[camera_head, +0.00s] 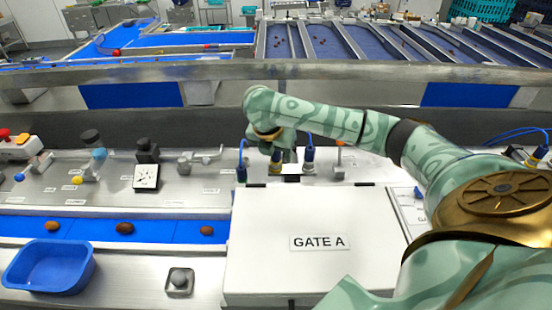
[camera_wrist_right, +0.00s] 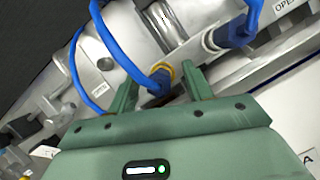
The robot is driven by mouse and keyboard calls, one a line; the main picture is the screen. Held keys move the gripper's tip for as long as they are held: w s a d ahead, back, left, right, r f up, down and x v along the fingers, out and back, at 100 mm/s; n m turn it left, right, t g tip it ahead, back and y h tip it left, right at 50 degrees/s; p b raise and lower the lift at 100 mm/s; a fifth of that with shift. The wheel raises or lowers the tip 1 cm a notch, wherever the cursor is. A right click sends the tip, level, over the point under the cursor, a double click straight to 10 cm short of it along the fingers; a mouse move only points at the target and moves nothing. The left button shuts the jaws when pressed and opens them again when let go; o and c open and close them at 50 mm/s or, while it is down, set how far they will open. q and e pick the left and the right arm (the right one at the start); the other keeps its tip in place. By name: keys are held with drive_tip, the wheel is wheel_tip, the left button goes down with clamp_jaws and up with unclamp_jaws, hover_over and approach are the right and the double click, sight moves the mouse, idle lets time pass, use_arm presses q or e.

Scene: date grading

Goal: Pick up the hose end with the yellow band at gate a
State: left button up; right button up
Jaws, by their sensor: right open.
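The blue hose end with the yellow band (camera_wrist_right: 161,80) shows in the right wrist view, at a grey metal body. My right gripper (camera_wrist_right: 160,72) is open, with one green finger on each side of this hose end. Whether either finger touches it I cannot tell. In the head view my right gripper (camera_head: 284,156) reaches down behind the white gate A box (camera_head: 290,215) and largely hides the hose end there. My left gripper is not in view.
Other blue hose ends stand close by, left (camera_head: 241,172) and right (camera_head: 309,155) of my gripper. Blue hose loops (camera_wrist_right: 100,40) arch beside the fingers. A blue tray (camera_head: 50,262) sits front left, near a blue belt carrying dates (camera_head: 124,228).

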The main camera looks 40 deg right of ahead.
drive_tip(key=shift+x, duration=1)
drive_tip(key=shift+r, duration=0.1)
clamp_jaws()
